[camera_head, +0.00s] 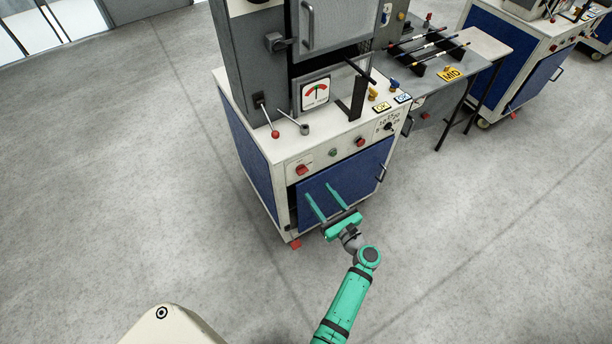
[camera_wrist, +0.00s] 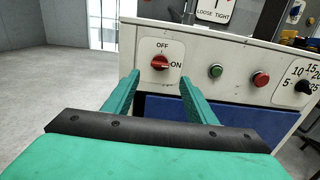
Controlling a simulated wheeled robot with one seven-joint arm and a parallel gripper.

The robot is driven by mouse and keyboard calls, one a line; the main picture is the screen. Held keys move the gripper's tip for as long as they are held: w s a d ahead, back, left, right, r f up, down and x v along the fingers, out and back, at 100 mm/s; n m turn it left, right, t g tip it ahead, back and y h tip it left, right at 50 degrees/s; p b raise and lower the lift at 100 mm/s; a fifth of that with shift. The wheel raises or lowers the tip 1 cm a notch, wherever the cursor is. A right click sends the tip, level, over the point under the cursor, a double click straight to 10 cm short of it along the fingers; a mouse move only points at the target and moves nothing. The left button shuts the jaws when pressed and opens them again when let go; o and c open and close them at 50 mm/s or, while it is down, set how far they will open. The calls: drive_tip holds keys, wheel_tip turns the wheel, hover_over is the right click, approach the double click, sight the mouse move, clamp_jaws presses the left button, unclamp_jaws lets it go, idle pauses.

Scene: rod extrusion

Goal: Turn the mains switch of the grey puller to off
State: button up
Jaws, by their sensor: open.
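The mains switch (camera_head: 302,170) is a red rotary knob at the left end of the white front panel of the machine with the grey upright housing (camera_head: 237,70). In the wrist view the switch (camera_wrist: 160,63) has OFF printed above it and ON to its right, and its bar lies sideways toward ON. My gripper (camera_head: 318,190) is open and empty in front of the blue cabinet door, below the switch. In the wrist view the fingertips of my gripper (camera_wrist: 158,76) stand left and right of the switch, apart from the knob.
A green button (camera_wrist: 216,71), a red button (camera_wrist: 261,79) and a black numbered dial (camera_wrist: 302,86) sit right of the switch. A red-tipped lever (camera_head: 274,132) stands on the worktop above. Open grey floor (camera_head: 130,170) lies to the left.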

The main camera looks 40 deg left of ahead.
sight(302, 171)
drive_tip(key=x, duration=0.9)
drive_tip(key=shift+a, duration=0.3)
drive_tip(key=shift+w, duration=0.15)
drive_tip(key=c, duration=1.1)
